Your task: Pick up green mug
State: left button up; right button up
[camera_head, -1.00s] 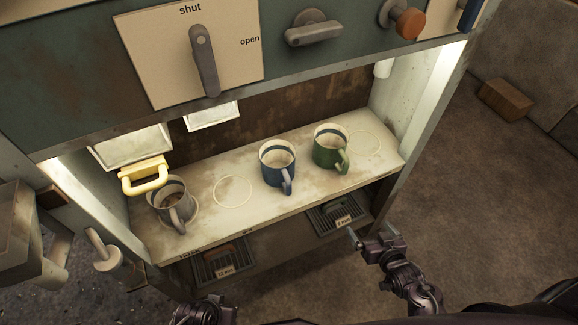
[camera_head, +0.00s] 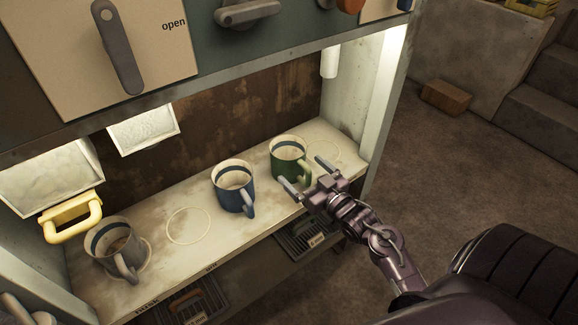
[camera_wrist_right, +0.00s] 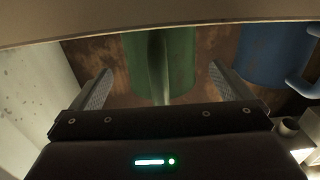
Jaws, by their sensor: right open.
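The green mug (camera_head: 288,157) stands upright on the shelf, toward its right end, with its handle toward me. My right gripper (camera_head: 306,176) is open and empty in front of it, fingers pointing at the mug. In the right wrist view the green mug (camera_wrist_right: 162,62) lies just beyond the fingers, its handle centred between them, and the two fingers (camera_wrist_right: 160,90) are spread wide. The lower part of the mug is partly hidden by my gripper in the head view.
A blue mug (camera_head: 235,188) stands just left of the green one; it also shows in the right wrist view (camera_wrist_right: 272,55). A grey mug (camera_head: 115,250) is at the shelf's left end. A side wall (camera_head: 375,100) bounds the shelf at right, with a panel overhead.

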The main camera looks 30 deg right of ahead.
jog(key=shift+w+a, duration=0.1)
jog(key=shift+w, duration=1.15)
pick_arm(q)
jog(key=shift+w+d, duration=0.15)
jog(key=shift+d, duration=0.2)
pick_arm(e)
jog(key=c, duration=1.2)
jog(key=shift+o, duration=0.2)
jog(key=shift+r, duration=0.6)
pick_arm(q)
jog(key=s+a+r+n+g+y+p, duration=0.1)
jog(key=s+a+g+y+p, duration=0.1)
jog(key=a+p, duration=0.3)
jog(key=shift+s+a+r+g, duration=0.4)
jog(key=shift+a+g, duration=0.3)
jog(key=shift+a, duration=0.1)
pick_arm(e)
notch_tip(320, 180, up, 19)
